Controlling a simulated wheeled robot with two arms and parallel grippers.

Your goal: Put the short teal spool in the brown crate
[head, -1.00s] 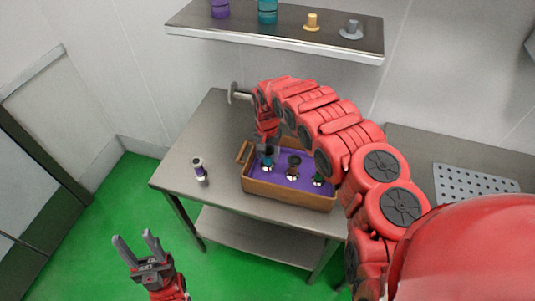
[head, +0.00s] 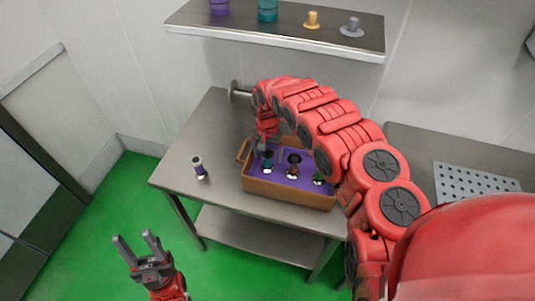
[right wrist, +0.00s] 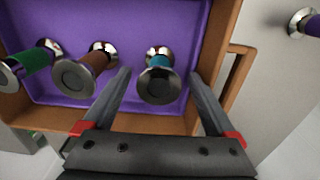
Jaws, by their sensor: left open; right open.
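The short teal spool (head: 267,163) stands in the left part of the brown crate (head: 290,194) on its purple floor. In the right wrist view the teal spool (right wrist: 160,62) shows dark metallic ends, with its near end toward the camera. My right gripper (right wrist: 159,74) is open, one finger on each side of the spool with gaps visible, at the crate. In the head view it (head: 267,143) is above the spool and partly hidden by my arm. My left gripper (head: 135,240) is open and empty, low at the left, away from the table.
A brown spool (head: 293,164) and a green spool (head: 318,179) also stand in the crate. A purple spool (head: 199,168) stands on the metal table (head: 215,125) left of the crate. A wall shelf (head: 290,32) holds several items above.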

